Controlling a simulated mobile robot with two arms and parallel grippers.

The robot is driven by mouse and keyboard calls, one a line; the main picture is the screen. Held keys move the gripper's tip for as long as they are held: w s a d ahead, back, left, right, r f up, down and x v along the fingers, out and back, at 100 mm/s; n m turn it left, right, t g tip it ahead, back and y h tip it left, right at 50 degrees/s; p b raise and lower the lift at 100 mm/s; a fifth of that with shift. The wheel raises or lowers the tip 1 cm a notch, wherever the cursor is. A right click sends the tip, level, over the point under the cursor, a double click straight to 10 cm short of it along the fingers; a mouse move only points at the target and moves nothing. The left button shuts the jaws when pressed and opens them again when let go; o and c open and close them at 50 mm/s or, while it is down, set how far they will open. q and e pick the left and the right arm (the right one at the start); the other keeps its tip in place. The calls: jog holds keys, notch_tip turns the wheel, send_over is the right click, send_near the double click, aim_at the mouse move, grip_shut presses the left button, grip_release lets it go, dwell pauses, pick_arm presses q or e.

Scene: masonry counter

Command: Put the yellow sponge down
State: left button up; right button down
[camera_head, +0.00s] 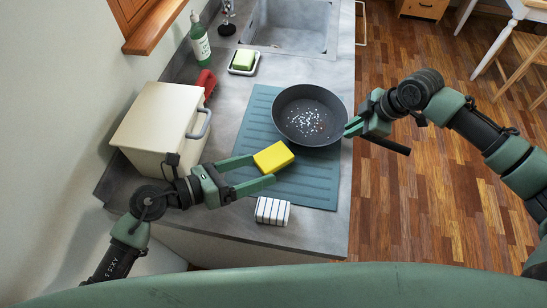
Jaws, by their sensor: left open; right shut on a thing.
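A yellow sponge (273,157) is at the tips of my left gripper (262,171), over the near left part of the blue-green ribbed mat (310,189). The two green fingers are spread apart, one on the far side of the sponge and one on the near side. I cannot tell whether the sponge rests on the mat. My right gripper (351,127) is shut on the right edge of a dark pan (290,103). The pan holds small white bits and sits over the far right part of the mat.
A cream box (150,128) with a grey handle stands at the left. A striped cloth (272,211) lies near the front edge. Behind are a green sponge on a white dish (244,64), a green bottle (201,44), a red item (206,82) and a sink (290,25).

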aim_at(267, 160)
pick_arm(q)
jog(key=a+f+m, duration=0.1)
jog(key=w+a+m+y, duration=0.1)
jog(key=a+f+m+y, duration=0.1)
jog(key=shift+w+a+f+m+t, duration=0.25)
jog(key=shift+a+f+m+t, duration=0.05)
jog(key=shift+m, duration=0.1)
jog(key=x, duration=0.6)
jog(key=shift+w+f, duration=0.1)
jog(key=x, duration=0.5)
jog(key=shift+w+d+f, duration=0.1)
jog(key=shift+w+d, duration=0.05)
jog(key=shift+w, duration=0.2)
jog(key=c, duration=1.6)
jog(key=shift+o, duration=0.2)
notch_tip(267, 160, up, 10)
jog(key=shift+r, duration=0.15)
